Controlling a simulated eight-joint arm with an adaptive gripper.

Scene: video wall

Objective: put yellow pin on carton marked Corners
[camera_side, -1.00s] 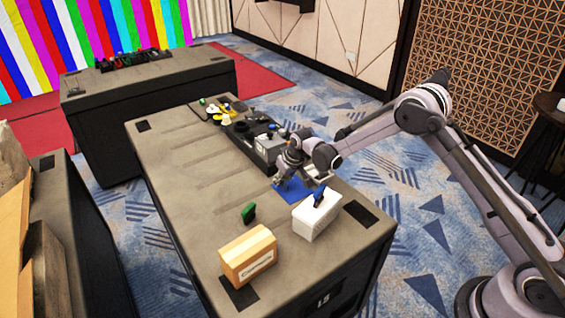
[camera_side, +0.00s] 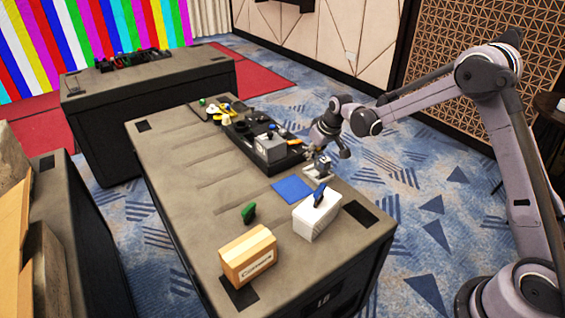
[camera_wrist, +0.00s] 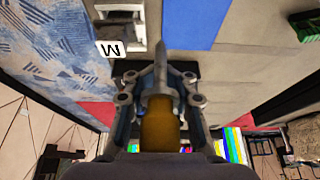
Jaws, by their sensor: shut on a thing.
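My gripper (camera_wrist: 160,85) is shut on the yellow pin (camera_wrist: 162,128), whose yellow body with a grey pointed tip shows between the fingers in the wrist view. In the side view my gripper (camera_side: 312,153) is above the far right part of the table, by the black tray and beyond the blue mat; the pin is too small to make out clearly there. The carton marked Corners (camera_side: 247,256), a tan box with a white label, stands at the table's near end, well apart from my gripper.
A green piece (camera_side: 248,212) is behind the carton. A blue mat (camera_side: 291,189) lies beside a small grey fixture (camera_side: 319,170). A black tray (camera_side: 288,162) holds several items. The table's left side is clear.

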